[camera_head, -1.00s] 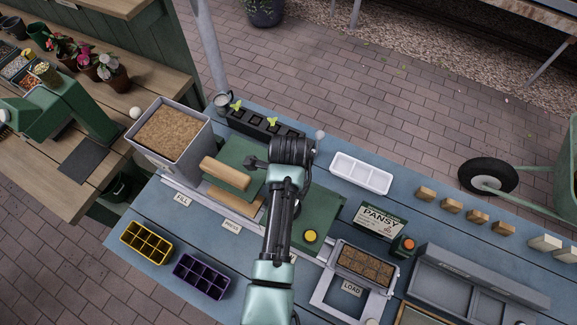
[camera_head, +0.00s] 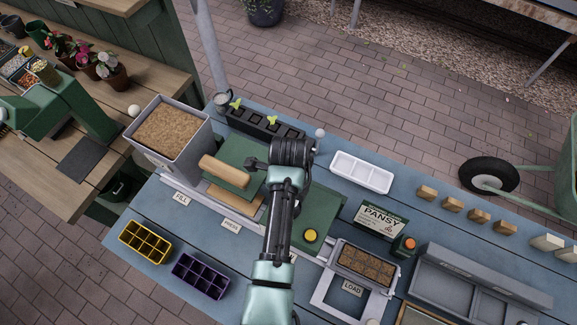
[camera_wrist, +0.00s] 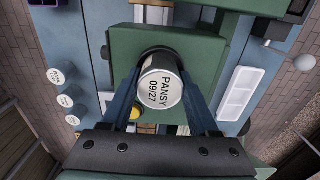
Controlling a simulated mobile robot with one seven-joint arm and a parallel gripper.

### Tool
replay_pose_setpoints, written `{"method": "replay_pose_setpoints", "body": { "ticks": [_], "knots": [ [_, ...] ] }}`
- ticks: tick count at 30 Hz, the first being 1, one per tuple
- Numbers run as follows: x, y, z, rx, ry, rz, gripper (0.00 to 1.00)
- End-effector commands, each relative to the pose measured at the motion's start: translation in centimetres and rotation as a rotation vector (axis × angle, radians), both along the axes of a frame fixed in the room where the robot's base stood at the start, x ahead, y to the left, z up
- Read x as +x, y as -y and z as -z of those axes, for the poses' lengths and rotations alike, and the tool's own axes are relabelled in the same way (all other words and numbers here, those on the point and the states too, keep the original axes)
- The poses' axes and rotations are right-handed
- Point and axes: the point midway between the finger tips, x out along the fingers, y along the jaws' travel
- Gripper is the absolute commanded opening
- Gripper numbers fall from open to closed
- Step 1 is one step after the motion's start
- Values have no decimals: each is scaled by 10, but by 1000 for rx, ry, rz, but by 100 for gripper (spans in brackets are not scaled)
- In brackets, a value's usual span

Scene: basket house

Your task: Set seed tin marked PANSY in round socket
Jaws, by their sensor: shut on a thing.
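The seed tin (camera_wrist: 161,88) is silver and round, with its lid reading PANSY 09/27 in the wrist view. My gripper (camera_wrist: 160,96) is shut on it, one blue finger on each side. A dark round socket (camera_wrist: 158,51) in a green block (camera_wrist: 122,43) shows as an arc past the tin's upper edge; the tin covers the rest. I cannot tell whether the tin is above the socket or partly in it. In the head view my arm hides the tin and the socket, over the green station (camera_head: 322,205).
Several other tins (camera_wrist: 57,75) stand left in the wrist view. A white tray (camera_head: 361,173), a PANSY card (camera_head: 380,219), a yellow button (camera_head: 311,236) and a soil bin (camera_head: 170,160) surround my arm. Yellow (camera_head: 145,242) and purple (camera_head: 201,276) trays stand at the front left.

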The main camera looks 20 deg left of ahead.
Motion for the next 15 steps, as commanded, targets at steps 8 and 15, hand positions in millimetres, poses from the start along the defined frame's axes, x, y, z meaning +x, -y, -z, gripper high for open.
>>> {"method": "replay_pose_setpoints", "body": {
  "ticks": [8,15],
  "knots": [
    [0,0,0,0,1,0,91],
    [0,0,0,0,1,0,96]
  ]
}}
